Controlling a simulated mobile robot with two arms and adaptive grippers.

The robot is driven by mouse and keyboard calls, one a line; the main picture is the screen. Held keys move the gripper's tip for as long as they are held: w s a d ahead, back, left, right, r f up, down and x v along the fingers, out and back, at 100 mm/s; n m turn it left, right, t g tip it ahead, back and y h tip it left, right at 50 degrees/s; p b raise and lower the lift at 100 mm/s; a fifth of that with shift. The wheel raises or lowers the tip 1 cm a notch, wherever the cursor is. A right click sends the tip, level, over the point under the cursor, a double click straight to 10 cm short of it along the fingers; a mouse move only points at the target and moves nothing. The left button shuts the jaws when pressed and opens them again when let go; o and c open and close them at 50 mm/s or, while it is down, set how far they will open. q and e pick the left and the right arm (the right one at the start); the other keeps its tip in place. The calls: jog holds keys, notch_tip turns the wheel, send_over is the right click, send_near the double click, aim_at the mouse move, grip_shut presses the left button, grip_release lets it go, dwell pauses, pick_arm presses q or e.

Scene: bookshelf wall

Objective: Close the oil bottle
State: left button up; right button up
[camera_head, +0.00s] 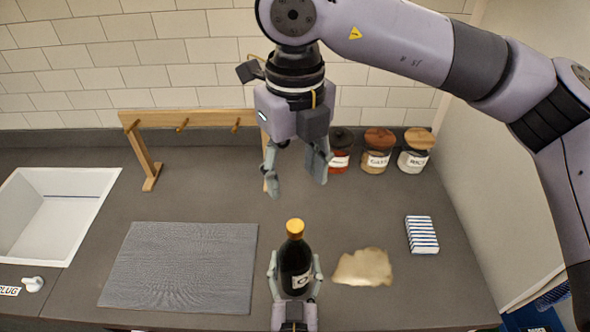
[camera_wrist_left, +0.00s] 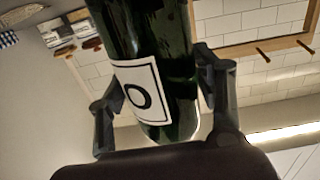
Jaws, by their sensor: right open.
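The left wrist view shows the fingers against the green glass of the bottle (camera_wrist_left: 150,50), and the cap is out of that view. My right gripper (camera_head: 297,183) is open and empty, pointing down above and behind the cap.
A grey mat (camera_head: 180,267) lies left of the bottle, and a crumpled beige cloth (camera_head: 363,267) lies right. A striped blue-white item (camera_head: 421,235) is farther right. Several labelled jars (camera_head: 376,152), a wooden rack (camera_head: 150,165) and a white sink (camera_head: 60,210) stand around the counter.

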pick_arm(q)
jog(key=o, duration=0.3)
jog(key=shift+o, duration=0.2)
jog(key=s, duration=1.2)
jog(key=shift+a, duration=0.1)
